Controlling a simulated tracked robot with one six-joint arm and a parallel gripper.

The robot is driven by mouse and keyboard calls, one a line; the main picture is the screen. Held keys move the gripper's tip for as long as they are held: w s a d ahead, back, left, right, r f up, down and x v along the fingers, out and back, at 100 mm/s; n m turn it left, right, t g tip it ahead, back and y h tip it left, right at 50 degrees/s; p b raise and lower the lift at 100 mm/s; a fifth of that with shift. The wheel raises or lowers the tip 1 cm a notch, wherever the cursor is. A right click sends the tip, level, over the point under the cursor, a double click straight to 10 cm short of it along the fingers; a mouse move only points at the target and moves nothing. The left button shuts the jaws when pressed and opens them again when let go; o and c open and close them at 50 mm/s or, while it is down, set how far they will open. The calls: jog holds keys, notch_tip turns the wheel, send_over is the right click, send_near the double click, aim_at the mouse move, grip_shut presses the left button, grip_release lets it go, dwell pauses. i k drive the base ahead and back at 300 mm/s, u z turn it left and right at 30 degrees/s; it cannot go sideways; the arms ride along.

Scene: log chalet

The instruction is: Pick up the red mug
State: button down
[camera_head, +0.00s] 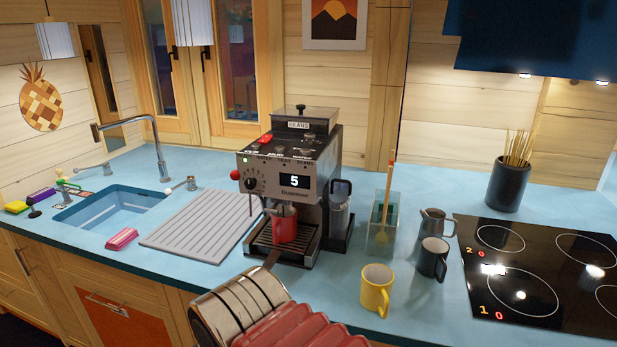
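The red mug (285,228) stands upright on the drip tray of the coffee machine (270,180), under its spout. The machine's head partly covers the mug's top. Ribbed metal and red parts at the bottom centre look like my arm. The fingertips cannot be made out clearly, and I see no clear grip on the mug.
A yellow mug (376,290), a black mug (433,259), a grey jug (436,222) and a glass utensil holder (382,224) stand right of the machine. The cooktop (545,270) is further right. A grey drainboard (200,220) and sink (112,207) lie left.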

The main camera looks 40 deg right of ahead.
aim_at(284, 224)
jog(key=z, duration=1.3)
jog(key=k, duration=1.15)
jog(key=u, duration=0.3)
jog(key=i, duration=1.35)
jog(key=u, duration=0.05)
